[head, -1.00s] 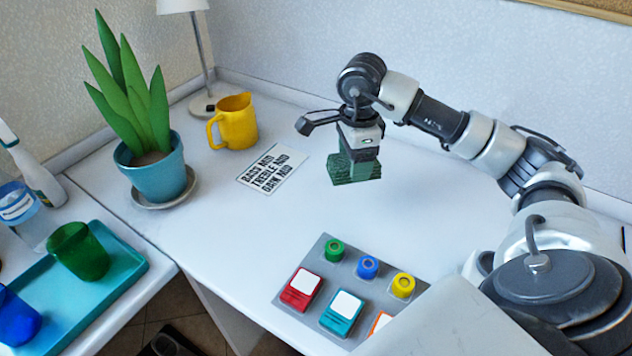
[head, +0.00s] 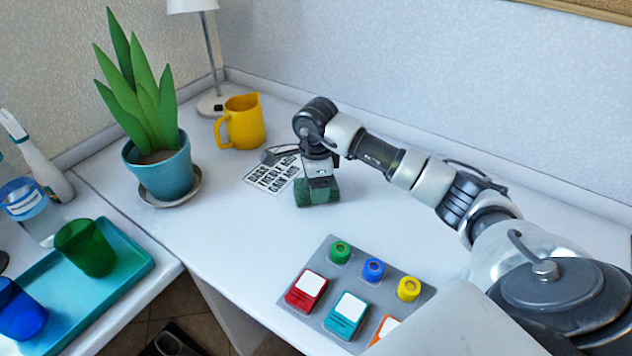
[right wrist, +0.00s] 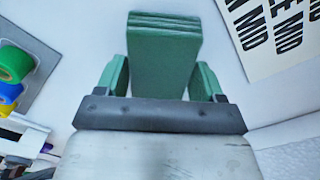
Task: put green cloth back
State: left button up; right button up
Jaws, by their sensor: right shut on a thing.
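The green cloth (head: 322,190) is a folded dark green stack under my right gripper (head: 318,180) in the head view. In the right wrist view the cloth (right wrist: 163,60) shows its layered folds between the fingers of the right gripper (right wrist: 163,82). The right gripper is shut on it. The cloth is at or just above the white table (head: 240,225), near the printed card; I cannot tell whether it touches. My left gripper is not in view.
A printed card (head: 272,172) lies just left of the cloth. A yellow jug (head: 243,122) and a potted plant (head: 160,175) stand further left. A grey board (head: 325,255) with coloured pieces lies in front. A teal tray (head: 120,285) with cups is at the left.

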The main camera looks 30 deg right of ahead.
jog(key=o, duration=0.8)
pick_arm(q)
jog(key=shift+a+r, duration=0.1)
pick_arm(e)
jog(key=shift+r, duration=0.4)
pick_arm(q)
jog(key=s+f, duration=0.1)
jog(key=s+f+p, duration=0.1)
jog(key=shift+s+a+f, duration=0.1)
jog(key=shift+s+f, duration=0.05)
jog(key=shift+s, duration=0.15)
pick_arm(e)
notch_tip(320, 180, up, 11)
jog(key=shift+r, duration=0.2)
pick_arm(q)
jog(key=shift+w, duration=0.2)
